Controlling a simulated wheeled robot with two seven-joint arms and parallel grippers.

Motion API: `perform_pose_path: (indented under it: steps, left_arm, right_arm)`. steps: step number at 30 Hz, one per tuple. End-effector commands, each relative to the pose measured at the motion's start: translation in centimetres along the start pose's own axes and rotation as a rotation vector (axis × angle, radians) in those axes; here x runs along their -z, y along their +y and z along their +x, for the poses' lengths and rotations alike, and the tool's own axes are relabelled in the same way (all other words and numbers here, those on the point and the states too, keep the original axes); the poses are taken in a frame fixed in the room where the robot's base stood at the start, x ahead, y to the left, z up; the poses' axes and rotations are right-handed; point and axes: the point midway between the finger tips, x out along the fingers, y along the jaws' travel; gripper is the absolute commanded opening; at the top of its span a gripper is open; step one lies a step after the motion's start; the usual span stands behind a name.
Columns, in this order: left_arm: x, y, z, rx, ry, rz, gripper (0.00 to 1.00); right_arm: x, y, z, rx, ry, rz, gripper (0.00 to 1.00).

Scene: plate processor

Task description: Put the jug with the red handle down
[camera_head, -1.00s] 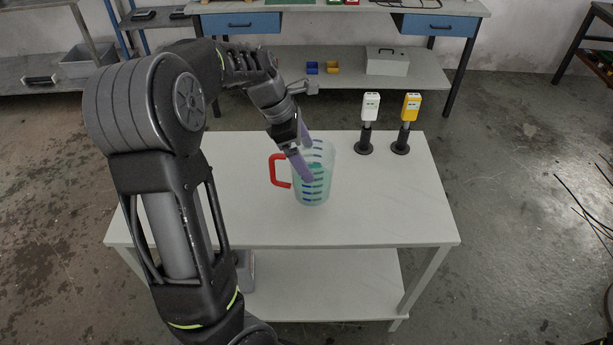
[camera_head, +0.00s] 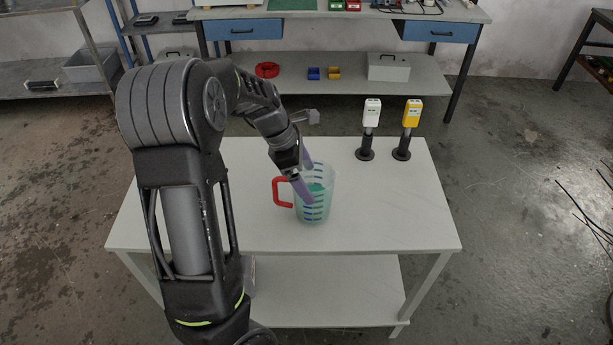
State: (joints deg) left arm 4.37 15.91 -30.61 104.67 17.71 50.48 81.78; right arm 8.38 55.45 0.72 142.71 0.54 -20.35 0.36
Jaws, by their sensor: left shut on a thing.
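The clear jug (camera_head: 322,205) with a red handle (camera_head: 279,192) is upright over the middle of the white table (camera_head: 400,215). It has blue marks and something green inside. Its handle points left. My left gripper (camera_head: 312,186) comes down from the upper left, with its lilac fingers shut on the jug's body near the rim. The far finger is partly hidden by the jug. I cannot tell whether the jug's base touches the table top. My right gripper is not in view.
A white device (camera_head: 371,113) and a yellow device (camera_head: 411,114) stand on black stands at the table's back right. The table is clear to the jug's right and front. A workbench (camera_head: 345,15) with blue drawers stands behind, and a lower shelf (camera_head: 330,285) lies under the table.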

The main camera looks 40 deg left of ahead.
Motion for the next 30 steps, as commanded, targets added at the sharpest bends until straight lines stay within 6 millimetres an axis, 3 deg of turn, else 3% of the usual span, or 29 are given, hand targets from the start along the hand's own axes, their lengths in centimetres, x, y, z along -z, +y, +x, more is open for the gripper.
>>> perform_pose_path:
  steps: [5,6,8,20,26,30]
  left_arm:
    - [0.0,0.0,0.2,-0.001,-0.001,0.001,0.2]
    - [0.1,0.0,0.2,0.0,0.0,0.0,0.95]
    - [0.1,0.0,0.2,0.0,0.0,0.0,1.0]
    - [-0.1,0.0,-0.6,-0.001,-0.002,0.001,1.0]
    - [-0.1,0.1,-3.5,-0.004,-0.002,0.003,1.0]
    - [0.0,0.1,-6.4,-0.006,-0.002,0.002,1.0]
  right_arm:
    - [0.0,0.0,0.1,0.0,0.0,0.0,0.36]
    - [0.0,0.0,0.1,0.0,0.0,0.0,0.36]
    - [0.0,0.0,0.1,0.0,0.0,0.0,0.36]
    - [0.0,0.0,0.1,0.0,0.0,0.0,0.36]
    - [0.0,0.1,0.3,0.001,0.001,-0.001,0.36]
    - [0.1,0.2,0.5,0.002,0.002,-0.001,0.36]
